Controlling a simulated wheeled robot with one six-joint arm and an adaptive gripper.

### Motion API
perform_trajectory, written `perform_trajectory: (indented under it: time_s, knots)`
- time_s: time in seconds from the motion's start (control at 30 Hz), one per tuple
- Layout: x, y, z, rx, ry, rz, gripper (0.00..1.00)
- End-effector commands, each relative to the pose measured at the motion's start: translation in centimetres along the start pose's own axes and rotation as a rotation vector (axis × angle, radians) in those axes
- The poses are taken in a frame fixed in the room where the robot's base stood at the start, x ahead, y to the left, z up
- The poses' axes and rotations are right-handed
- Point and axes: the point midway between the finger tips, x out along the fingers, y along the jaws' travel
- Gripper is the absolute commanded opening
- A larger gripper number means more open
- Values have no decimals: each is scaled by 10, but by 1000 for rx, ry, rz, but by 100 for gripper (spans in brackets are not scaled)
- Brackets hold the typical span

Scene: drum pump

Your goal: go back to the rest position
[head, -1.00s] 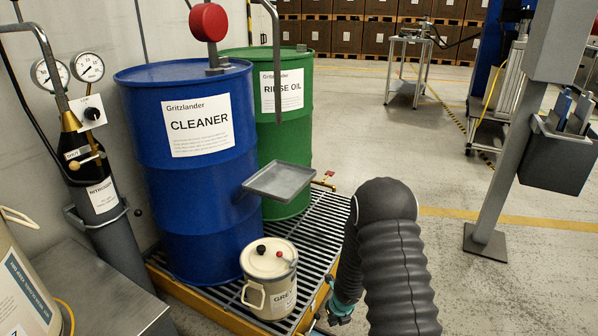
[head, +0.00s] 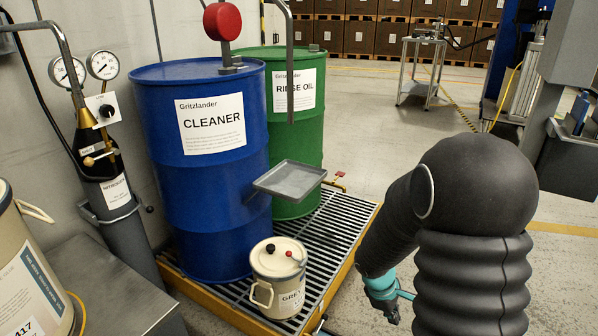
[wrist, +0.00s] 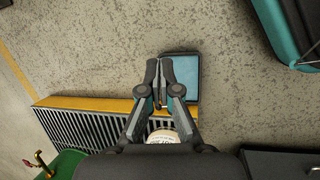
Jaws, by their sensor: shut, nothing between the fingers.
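My gripper (wrist: 160,95) is shut and empty in the wrist view, pointing down over the concrete floor near the yellow edge of the drum pallet. In the head view my arm fills the right foreground. The blue CLEANER drum (head: 208,170) and the green RINSE OIL drum (head: 305,135) stand upright on the slatted pallet (head: 335,245). A lidded cream pail (head: 278,282) stands on the pallet's front part, apart from my arm.
A grey drip tray (head: 290,180) juts out in front of the drums. A nitrogen cylinder (head: 115,190) with gauges stands at left, beside a grey bench (head: 110,280). A grey trolley (head: 420,75) stands farther back. Open floor (head: 370,120) lies behind the pallet.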

Motion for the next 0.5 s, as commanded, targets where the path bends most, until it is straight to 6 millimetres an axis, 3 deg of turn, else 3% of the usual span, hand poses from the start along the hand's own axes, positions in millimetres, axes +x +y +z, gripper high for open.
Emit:
perform_trajectory:
  time_s: [0.1, 0.5]
  knots:
    - [-37, -14, 20, 217, 15, -29, 0]
    - [-136, -73, 63, 749, 133, -162, 0]
